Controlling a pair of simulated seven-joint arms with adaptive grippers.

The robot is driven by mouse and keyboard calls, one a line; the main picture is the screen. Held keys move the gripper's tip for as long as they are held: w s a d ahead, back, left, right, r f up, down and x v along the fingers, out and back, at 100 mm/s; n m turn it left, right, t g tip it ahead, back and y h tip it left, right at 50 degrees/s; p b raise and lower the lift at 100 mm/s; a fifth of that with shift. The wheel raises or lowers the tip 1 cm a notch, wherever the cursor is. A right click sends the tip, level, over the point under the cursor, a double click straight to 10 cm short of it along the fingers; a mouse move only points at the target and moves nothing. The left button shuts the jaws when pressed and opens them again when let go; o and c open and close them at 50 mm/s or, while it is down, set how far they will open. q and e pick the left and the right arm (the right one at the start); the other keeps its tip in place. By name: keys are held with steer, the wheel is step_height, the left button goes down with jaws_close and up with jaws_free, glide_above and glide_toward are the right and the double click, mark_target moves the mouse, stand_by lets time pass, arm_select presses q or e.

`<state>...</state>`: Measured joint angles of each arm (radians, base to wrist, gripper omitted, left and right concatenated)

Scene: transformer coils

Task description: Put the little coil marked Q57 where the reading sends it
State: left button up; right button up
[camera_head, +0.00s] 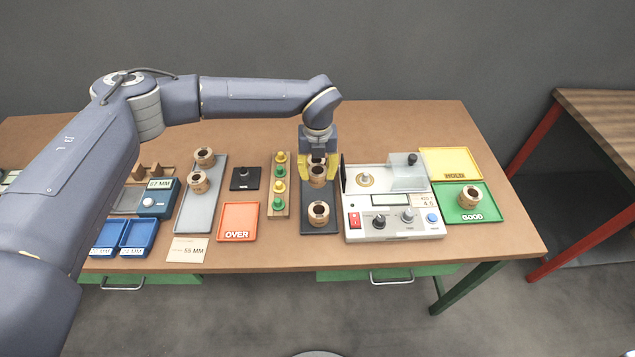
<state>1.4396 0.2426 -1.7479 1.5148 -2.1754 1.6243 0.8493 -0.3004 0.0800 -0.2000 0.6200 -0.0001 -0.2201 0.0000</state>
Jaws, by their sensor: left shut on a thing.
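My left gripper (318,166) reaches in over the dark tray (320,229) and is shut on a small tan coil (318,176) at the tray's far part. Another coil (319,213) stands in the near part of that tray. The marks on the coils are too small to read, so I cannot tell which is Q57. The tester (394,204) stands just right of the tray, with a small display (427,201) that I cannot read surely. The orange OVER tray (238,221) and yellow HOLD tray (450,162) are empty. The green GOOD tray (462,207) holds one coil (470,196). My right gripper is not in view.
A grey tray (203,214) at left holds two coils. A plug rack (279,185) and a black block (245,179) stand between. Blue trays (110,237), a blue gauge (155,203) and a 55 MM card (187,250) lie near my left arm.

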arm_select(q)
steer(key=shift+f, duration=2.55)
steer(key=shift+f, duration=0.2)
steer(key=o, duration=1.3)
step_height(320, 180, up, 12)
steer(key=shift+r, duration=0.2)
